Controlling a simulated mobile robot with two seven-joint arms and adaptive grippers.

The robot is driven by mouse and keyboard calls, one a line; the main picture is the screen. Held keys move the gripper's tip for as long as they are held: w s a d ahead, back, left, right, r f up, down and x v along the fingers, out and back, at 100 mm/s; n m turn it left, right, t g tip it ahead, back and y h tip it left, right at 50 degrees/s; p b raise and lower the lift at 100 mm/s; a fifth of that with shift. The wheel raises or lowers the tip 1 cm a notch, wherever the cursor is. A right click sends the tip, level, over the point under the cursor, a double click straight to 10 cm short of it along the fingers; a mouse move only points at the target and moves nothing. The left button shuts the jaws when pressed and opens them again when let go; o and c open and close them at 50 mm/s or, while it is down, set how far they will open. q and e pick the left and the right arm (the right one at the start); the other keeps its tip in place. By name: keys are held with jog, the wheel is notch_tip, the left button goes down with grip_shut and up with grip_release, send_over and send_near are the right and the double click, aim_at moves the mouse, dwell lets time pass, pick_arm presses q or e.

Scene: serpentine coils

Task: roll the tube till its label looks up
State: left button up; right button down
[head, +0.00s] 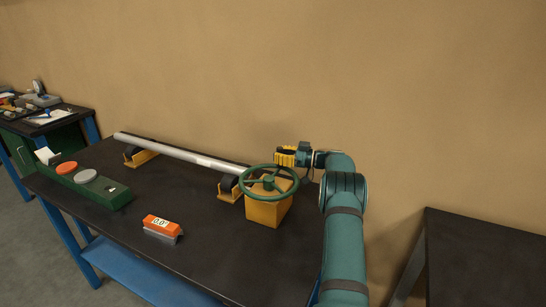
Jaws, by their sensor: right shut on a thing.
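A long grey tube (185,153) lies across two yellow stands with dark rollers (141,157) on the table. No label can be made out on the side of the tube facing me. A green handwheel (269,182) sits flat on top of a yellow box (268,211) at the tube's right end. My right gripper (285,157), with yellow fingers, is at the far right part of the wheel's rim and is shut on it. The exact contact is small and partly hidden. My left gripper is not in view.
The dark table (215,251) also bears an orange device with a small display (161,227) near the front. Another dark table (480,260) is at the right. The front middle is clear.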

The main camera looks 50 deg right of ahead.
jog(key=shift+w+a, duration=0.15)
jog(key=shift+w, duration=0.25)
jog(key=shift+x, duration=0.85)
jog(key=shift+w, duration=0.1)
jog(key=c, duration=0.8)
grip_release()
jog(key=v, duration=1.2)
